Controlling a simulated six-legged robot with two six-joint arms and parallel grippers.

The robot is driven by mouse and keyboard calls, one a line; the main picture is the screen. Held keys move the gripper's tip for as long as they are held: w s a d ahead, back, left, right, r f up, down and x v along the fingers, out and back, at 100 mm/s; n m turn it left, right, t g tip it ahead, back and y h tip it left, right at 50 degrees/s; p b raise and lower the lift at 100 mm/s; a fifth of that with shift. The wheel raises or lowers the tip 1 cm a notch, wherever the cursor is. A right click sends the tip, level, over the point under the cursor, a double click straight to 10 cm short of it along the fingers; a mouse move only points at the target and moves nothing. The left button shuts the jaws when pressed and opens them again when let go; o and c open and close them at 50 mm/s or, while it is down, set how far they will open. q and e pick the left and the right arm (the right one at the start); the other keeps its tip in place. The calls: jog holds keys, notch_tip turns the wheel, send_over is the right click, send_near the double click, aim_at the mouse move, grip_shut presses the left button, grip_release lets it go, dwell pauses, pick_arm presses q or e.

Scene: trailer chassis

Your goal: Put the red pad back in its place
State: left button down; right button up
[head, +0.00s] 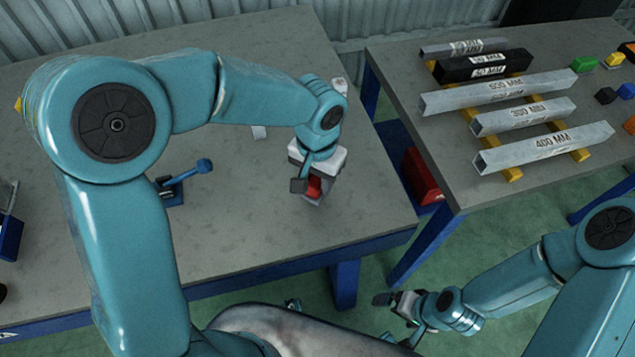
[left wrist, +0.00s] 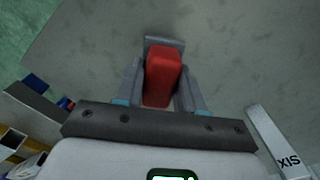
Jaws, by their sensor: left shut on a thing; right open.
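The red pad (head: 314,187) is a small red block between the fingers of my left gripper (head: 310,190), which is shut on it. In the left wrist view the red pad (left wrist: 162,78) sits lengthwise between the two grey fingers, over bare grey table top. In the head view my left gripper is over the right part of the left workbench (head: 250,230), near its front right corner; the gap to the top is hard to judge. My right gripper (head: 388,304) is open and empty, low in front of the benches.
A blue clamp-like tool (head: 185,178) stands on the left bench. A pale labelled bar shows in the left wrist view (left wrist: 275,140). The right bench (head: 480,190) carries several labelled metal bars and small coloured blocks (head: 584,63). A red box (head: 420,178) sits below, between the benches.

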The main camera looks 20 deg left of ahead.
pick_arm(q)
jog(key=shift+f, duration=0.75)
jog(key=shift+w+f, duration=0.15)
jog(key=shift+f, duration=0.15)
jog(key=shift+f, duration=0.15)
jog(key=c, duration=0.7)
grip_release()
jog(key=shift+d, duration=0.1)
